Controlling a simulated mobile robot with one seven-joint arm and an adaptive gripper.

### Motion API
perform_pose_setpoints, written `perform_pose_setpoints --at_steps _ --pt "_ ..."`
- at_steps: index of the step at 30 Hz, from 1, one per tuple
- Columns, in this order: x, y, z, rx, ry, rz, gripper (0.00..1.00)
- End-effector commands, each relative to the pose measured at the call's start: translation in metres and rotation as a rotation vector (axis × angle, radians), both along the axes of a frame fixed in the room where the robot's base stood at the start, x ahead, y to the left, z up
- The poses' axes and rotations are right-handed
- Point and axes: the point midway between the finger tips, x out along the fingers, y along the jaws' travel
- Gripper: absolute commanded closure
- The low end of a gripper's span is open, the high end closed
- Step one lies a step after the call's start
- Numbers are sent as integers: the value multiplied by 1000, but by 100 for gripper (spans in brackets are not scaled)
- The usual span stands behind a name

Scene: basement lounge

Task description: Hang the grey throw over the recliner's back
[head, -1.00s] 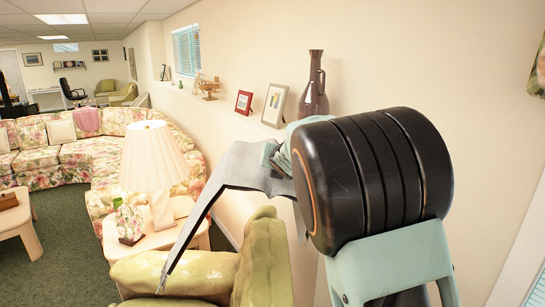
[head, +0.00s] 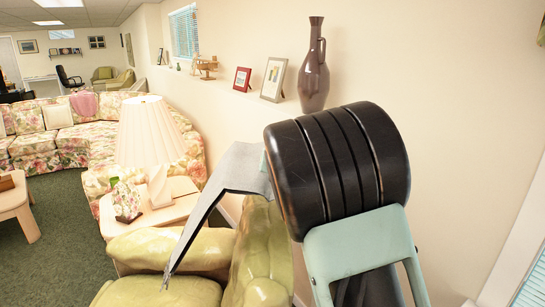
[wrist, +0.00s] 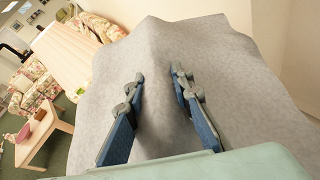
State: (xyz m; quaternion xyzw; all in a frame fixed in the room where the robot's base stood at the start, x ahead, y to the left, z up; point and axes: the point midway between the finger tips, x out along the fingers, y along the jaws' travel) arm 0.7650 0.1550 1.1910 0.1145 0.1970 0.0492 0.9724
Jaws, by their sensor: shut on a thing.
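The grey throw (head: 238,168) hangs in the air beside the top of the recliner's back, with a long thin edge dropping left in front of the green recliner (head: 262,255). I cannot tell whether the throw touches the recliner. In the wrist view the throw (wrist: 215,60) spreads wide beyond and around the fingers and hides the recliner. My gripper (wrist: 158,84) is shut on a raised fold of the throw between its two fingers. In the head view my dark arm link hides most of the gripper.
A wall ledge behind carries a brown vase (head: 314,70) and picture frames (head: 273,78). A floral sofa (head: 75,140) stands farther back; green carpet is open at left.

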Motion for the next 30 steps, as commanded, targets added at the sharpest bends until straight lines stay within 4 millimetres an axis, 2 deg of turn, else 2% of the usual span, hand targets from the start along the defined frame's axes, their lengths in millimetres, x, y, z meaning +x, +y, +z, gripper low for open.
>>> perform_pose_setpoints --at_steps 1,16,30 --pt "0 0 -10 2 -2 0 100" --pt "-1 0 -84 0 7 -2 100" --pt "0 0 -145 1 0 -2 100"
